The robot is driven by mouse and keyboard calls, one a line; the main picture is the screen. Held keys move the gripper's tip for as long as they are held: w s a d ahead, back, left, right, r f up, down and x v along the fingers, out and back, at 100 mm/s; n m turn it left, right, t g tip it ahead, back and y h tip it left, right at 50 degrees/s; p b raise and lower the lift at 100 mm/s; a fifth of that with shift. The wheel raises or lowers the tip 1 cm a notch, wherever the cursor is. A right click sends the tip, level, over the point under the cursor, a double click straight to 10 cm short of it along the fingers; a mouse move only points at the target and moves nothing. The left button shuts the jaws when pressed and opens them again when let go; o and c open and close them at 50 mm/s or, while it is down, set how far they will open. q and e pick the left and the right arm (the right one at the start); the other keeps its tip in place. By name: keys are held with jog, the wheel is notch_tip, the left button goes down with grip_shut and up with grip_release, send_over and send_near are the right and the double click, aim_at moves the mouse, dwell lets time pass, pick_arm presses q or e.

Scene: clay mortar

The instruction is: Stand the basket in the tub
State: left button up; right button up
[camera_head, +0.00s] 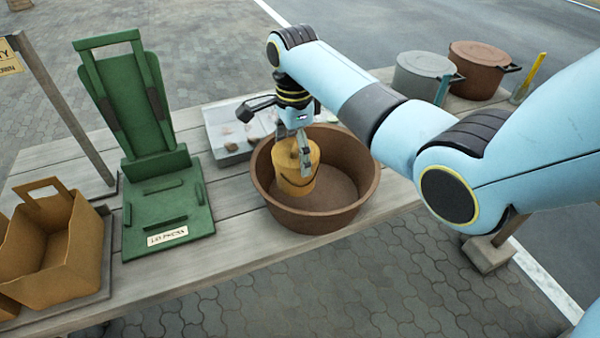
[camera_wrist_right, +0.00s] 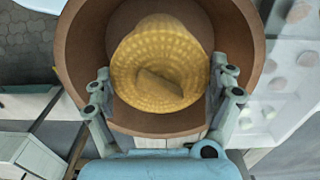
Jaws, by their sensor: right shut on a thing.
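The brown tub (camera_head: 345,209) stands on the table, and its rim surrounds the lower part of the yellow basket (camera_head: 295,182). The basket is inside the tub, toward its left side, and looks about upright. My right gripper (camera_head: 303,158) reaches down over the tub and is shut on the basket near its top. In the right wrist view the basket (camera_wrist_right: 160,65) lies between the two fingers (camera_wrist_right: 163,95), with the tub wall (camera_wrist_right: 235,35) around it. Whether the basket's base touches the tub floor is hidden. My left gripper is not in view.
A green press stand (camera_head: 165,215) is left of the tub. A clear tray (camera_head: 228,135) with small pieces lies behind it. Tan bags (camera_head: 50,245) stand at the left end. A grey pot (camera_head: 420,75) and a brown pot (camera_head: 478,70) stand at the back right.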

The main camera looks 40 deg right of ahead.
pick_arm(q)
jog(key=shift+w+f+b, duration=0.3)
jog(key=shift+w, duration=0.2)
pick_arm(e)
jog(key=shift+s+f, duration=0.1)
jog(key=shift+f, duration=3.1)
jog(key=shift+f, duration=0.15)
jog(key=o, duration=1.2)
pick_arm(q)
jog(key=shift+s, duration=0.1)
pick_arm(e)
jog(key=shift+o, duration=0.2)
notch_tip(320, 180, up, 12)
jog(key=shift+r+p, duration=0.15)
jog(key=shift+p, duration=0.45)
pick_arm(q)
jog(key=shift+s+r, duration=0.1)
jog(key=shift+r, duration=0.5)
